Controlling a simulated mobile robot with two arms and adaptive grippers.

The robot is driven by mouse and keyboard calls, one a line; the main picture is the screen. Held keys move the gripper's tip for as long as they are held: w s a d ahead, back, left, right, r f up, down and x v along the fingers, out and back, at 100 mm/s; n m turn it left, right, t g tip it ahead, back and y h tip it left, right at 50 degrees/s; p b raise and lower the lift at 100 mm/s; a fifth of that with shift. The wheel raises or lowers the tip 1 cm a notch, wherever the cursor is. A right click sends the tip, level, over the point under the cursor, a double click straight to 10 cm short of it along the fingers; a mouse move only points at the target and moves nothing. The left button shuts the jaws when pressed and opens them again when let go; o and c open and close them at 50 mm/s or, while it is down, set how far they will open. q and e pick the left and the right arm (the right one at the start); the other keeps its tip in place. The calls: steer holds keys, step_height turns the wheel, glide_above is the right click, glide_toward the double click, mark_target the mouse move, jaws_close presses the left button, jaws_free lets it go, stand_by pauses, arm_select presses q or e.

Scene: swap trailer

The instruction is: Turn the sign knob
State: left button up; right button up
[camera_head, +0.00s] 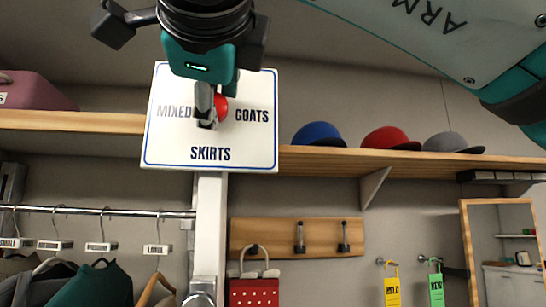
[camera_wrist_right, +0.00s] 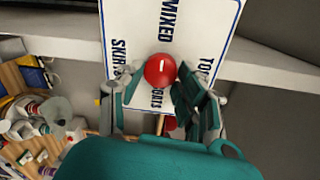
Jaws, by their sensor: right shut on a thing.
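The white sign (camera_head: 185,128) has a blue border and stands on a white post, with MIXED at left, COATS at right and SKIRTS at the bottom in the head view. My right gripper hides its top. The red round knob (camera_head: 221,107) is at the sign's centre, partly behind my right gripper (camera_head: 208,112), which is shut on it. In the right wrist view the knob (camera_wrist_right: 160,71) lies between the fingers, and its short white mark lies along the MIXED–COATS line. Another word, starting TO, is partly hidden there. My left gripper is out of view.
A wooden shelf (camera_head: 330,160) behind the sign holds blue (camera_head: 318,133), red (camera_head: 390,138) and grey (camera_head: 453,142) caps. Below are a clothes rail (camera_head: 130,211), a hook board (camera_head: 322,237) and a mirror (camera_head: 503,255). My arm fills the upper right.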

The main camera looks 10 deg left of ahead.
steer(key=shift+r, duration=0.1)
steer(key=o, duration=1.2)
steer(key=shift+w+a, duration=0.1)
steer(key=shift+w, duration=0.05)
steer(key=shift+c, duration=0.2)
steer(key=v, duration=1.2)
